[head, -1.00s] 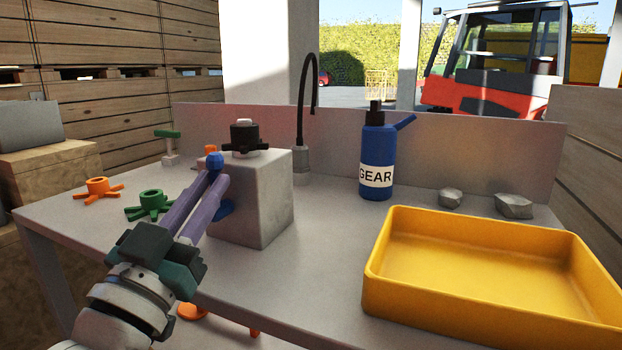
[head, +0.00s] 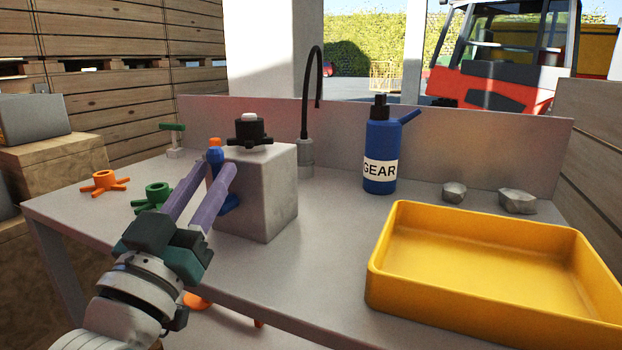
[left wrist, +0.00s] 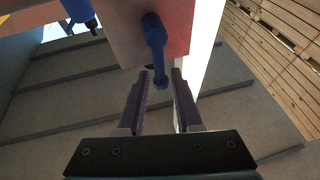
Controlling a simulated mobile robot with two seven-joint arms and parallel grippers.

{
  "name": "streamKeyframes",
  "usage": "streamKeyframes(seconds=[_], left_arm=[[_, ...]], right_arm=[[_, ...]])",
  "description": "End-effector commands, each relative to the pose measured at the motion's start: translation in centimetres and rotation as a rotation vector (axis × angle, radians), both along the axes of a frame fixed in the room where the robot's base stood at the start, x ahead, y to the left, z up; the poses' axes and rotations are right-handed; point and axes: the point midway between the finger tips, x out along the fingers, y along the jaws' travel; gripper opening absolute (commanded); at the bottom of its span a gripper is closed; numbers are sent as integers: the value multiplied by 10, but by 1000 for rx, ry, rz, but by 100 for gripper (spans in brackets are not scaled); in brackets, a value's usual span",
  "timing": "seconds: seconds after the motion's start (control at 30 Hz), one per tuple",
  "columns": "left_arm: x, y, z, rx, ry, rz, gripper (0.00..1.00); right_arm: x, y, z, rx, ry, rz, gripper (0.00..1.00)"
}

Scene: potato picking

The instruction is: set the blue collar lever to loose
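The blue collar lever (head: 229,203) is on the left-facing side of a pale grey block (head: 262,205) on the bench. Its arm ends in a ball knob (head: 215,155). In the left wrist view the lever (left wrist: 154,40) extends from the block face, with its ball end between my fingertips. My left gripper (head: 215,165) is open, one finger either side of the knob, with visible gaps in the wrist view (left wrist: 161,80). In the head view the fingers hide part of the lever. My right gripper is not in view.
A black collar (head: 249,132) sits on the block, and an orange knob (head: 214,143) shows behind the blue one. A black hooked spout (head: 305,100), blue GEAR bottle (head: 381,150) and yellow tray (head: 480,300) stand right.

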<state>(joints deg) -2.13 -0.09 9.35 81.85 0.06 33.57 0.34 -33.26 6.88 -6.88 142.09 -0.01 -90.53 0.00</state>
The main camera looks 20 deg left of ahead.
Motion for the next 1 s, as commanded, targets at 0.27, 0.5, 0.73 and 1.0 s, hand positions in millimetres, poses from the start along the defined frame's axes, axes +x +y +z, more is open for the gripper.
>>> streamKeyframes(seconds=[0.27, 0.5, 0.73, 1.0], left_arm=[[0, 0, -3, 0, 9, 1, 46], [-18, -3, -12, -1, 15, 1, 46], [-61, -10, -31, 0, 14, 1, 46], [-89, -14, -41, -1, 9, 1, 46]], right_arm=[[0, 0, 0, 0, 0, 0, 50], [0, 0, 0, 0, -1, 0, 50], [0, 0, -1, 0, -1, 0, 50], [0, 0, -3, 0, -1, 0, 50]])
